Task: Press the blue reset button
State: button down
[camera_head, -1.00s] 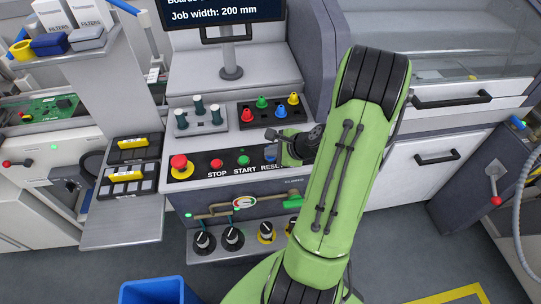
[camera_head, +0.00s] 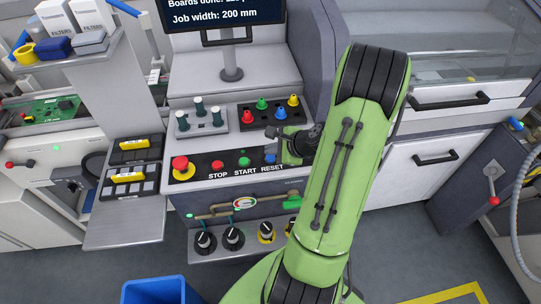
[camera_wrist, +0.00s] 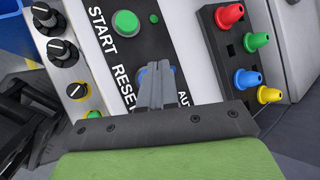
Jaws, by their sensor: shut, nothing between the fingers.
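The blue reset button (camera_head: 270,158) sits at the right end of the dark button strip, above the RESET label. In the wrist view the blue button (camera_wrist: 142,75) is partly hidden behind my fingers, with blue showing at their sides. My gripper (camera_wrist: 156,68) is shut and empty, its fingertips over the button. I cannot tell whether the tips touch it. In the head view my green arm and wrist reach in from the right, just beside the button.
A green START button (camera_head: 244,162), a STOP button (camera_head: 217,164) and a red mushroom button (camera_head: 181,168) lie along the strip to the left. Coloured knobs (camera_head: 262,103) stand on a block behind. Black dials (camera_head: 234,238) are on the panel below.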

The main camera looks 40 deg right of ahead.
aim_at(273, 159)
jog(key=shift+r+p, duration=2.35)
jog(key=shift+r, duration=0.25)
jog(key=shift+f, duration=0.1)
jog(key=s+a+r+n+g, duration=0.1)
jog(key=a+r+n+g, duration=0.1)
jog(key=a+r+n, duration=0.55)
jog(key=s+a+r+n+g, duration=0.15)
jog(key=a+r+n, duration=0.25)
jog(key=a+n, duration=0.5)
jog(key=s+a+r+n, duration=0.3)
jog(key=s+n, duration=0.1)
jog(key=s, duration=0.2)
jog(key=s+a+r+n+h, duration=0.1)
jog(key=s+a+r+n, duration=0.2)
jog(key=s+n, duration=0.2)
jog(key=shift+s+a, duration=0.3)
jog(key=shift+s, duration=0.3)
